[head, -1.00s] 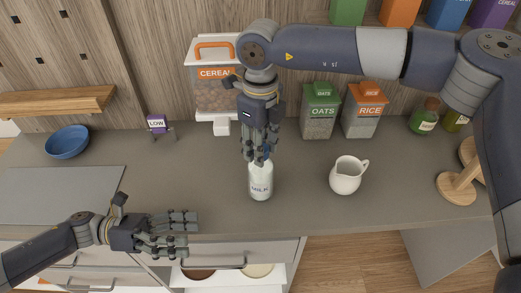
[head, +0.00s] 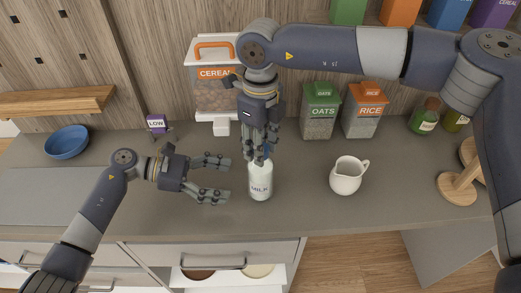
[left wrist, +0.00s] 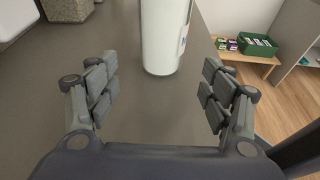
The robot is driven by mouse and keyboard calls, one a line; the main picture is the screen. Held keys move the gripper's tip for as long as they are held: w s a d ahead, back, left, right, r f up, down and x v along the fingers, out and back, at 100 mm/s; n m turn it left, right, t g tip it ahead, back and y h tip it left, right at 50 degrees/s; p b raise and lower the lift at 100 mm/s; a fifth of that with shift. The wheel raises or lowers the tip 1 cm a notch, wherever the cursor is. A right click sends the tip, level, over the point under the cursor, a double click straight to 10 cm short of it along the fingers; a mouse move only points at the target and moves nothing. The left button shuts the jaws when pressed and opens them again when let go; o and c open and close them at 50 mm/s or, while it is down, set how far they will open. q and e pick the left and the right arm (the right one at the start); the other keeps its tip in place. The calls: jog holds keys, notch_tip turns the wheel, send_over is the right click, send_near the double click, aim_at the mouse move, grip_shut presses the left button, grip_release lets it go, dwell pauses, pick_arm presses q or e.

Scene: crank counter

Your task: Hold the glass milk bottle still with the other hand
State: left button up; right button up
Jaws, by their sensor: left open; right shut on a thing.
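The glass milk bottle (head: 260,184) stands upright on the grey counter in the head view, white with a "MILK" label. It also shows in the left wrist view (left wrist: 164,40), ahead of the fingers and between their lines. My right gripper (head: 258,155) comes down from above and is shut at the bottle's top. A small blue part shows between its fingers; the fingers hide most of the bottle's top. My left gripper (head: 226,179) is open and level, just left of the bottle, its fingers pointing at it. It appears apart from the bottle.
A white jug (head: 346,176) stands to the right of the bottle. The cereal dispenser (head: 214,88), oats box (head: 319,112) and rice box (head: 363,111) stand behind. A blue bowl (head: 67,142) is at far left. An open drawer (head: 228,270) is below the counter edge.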

aim_at(256, 186)
pick_arm(q)
jog(key=x, duration=0.9)
jog(key=shift+d+f, duration=0.1)
jog(key=shift+d, duration=0.15)
jog(key=c, duration=0.8)
jog(key=shift+c, duration=0.6)
jog(key=shift+f, duration=0.15)
jog(key=shift+s, duration=0.1)
pick_arm(e)
jog(key=o, duration=0.7)
jog(key=shift+s, duration=0.1)
